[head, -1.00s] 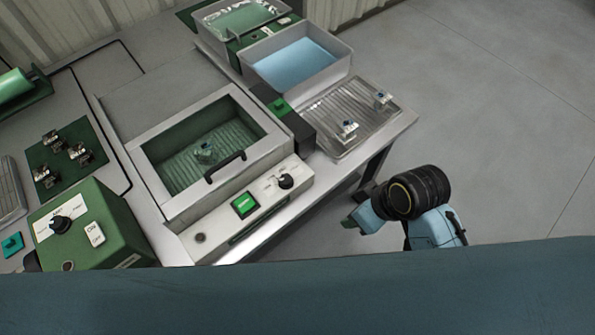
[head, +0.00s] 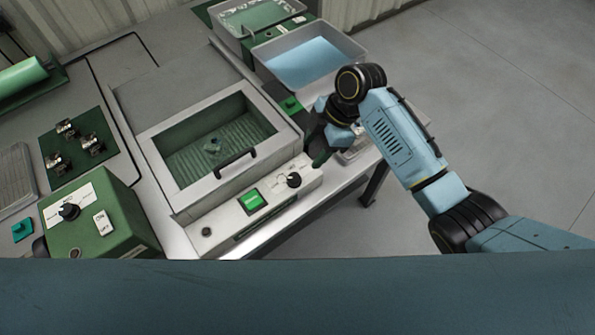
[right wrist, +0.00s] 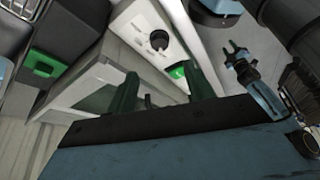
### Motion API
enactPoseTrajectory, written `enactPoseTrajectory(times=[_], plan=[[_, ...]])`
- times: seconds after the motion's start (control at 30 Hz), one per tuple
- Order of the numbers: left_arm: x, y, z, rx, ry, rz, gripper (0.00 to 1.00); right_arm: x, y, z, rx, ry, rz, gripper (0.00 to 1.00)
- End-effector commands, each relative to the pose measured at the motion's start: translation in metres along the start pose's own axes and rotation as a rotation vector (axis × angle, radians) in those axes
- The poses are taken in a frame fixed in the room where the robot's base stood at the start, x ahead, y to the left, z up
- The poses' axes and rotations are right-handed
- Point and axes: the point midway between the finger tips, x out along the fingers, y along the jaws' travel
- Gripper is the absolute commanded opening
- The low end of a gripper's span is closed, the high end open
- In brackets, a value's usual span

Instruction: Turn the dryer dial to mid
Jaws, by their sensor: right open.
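The dryer (head: 190,190) is a pale box with a windowed lid, black handle and a small part inside. Its black dial (head: 294,180) is on the front panel, right of a lit green switch (head: 251,201). The dial also shows in the right wrist view (right wrist: 159,40), beyond the fingers. Its exact pointer setting is too small to read. My right gripper (head: 320,160) is just right of the dial, apart from it. In the right wrist view its two green fingers (right wrist: 162,95) are spread with nothing between them.
A green control box (head: 95,220) with another black knob stands at the left. A green mat (head: 78,150) holds several small metal parts. A tray of blue liquid (head: 308,58) is behind my right arm. Open floor lies at the right.

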Motion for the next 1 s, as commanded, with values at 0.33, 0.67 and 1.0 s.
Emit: enactPoseTrajectory(times=[0.33,0.67,1.0], plan=[[0.01,0.0,0.002,0.001,-0.001,0.0,0.36,0.075,-0.001,0.0,0.004,0.0,-0.002,0.52],[0.015,0.0,0.003,0.001,-0.002,0.0,0.36,0.109,0.0,0.001,0.003,-0.001,0.002,0.52],[0.015,0.0,0.003,0.0,-0.003,0.0,0.36,0.11,0.0,0.001,0.003,-0.002,0.002,0.47]])
